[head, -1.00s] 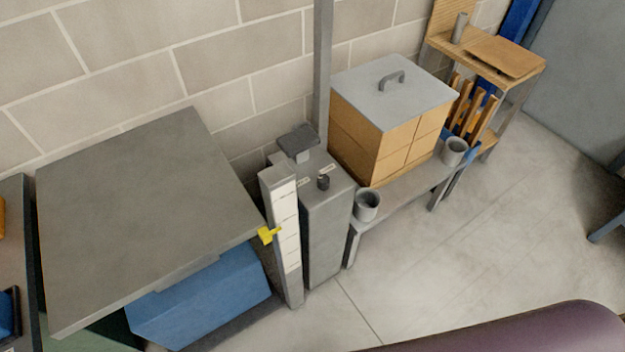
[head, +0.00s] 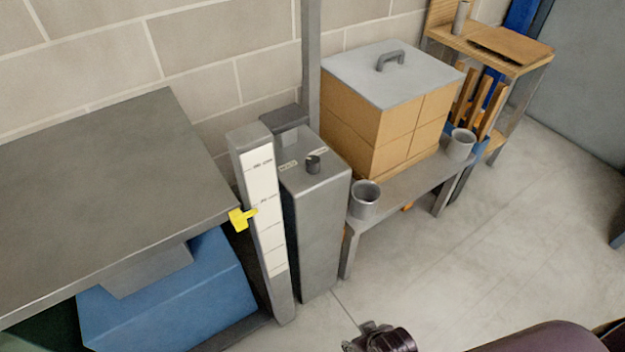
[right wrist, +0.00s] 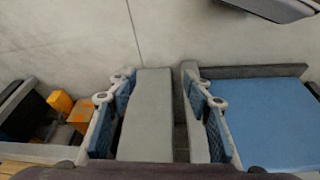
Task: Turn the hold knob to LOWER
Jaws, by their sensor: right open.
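The hold knob (head: 312,164) is a small dark knob on top of a narrow grey pedestal (head: 318,235). Small pale labels (head: 289,167) lie beside it, too small to read surely; the knob's pointing direction is unclear. A grey post with a white scale (head: 262,205) and a yellow pointer (head: 242,218) stands just left of the pedestal. In the right wrist view my right gripper (right wrist: 160,105) is open, its blue-padded fingers apart with a grey upright block between them. In the head view only a dark end of my right arm shows at the bottom. My left gripper is out of view.
Right of the pedestal, a low bench (head: 400,205) bears a lidded carton stack (head: 385,120) and two grey cups (head: 365,200). A wooden rack (head: 510,50) stands beyond. Floor in front is clear.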

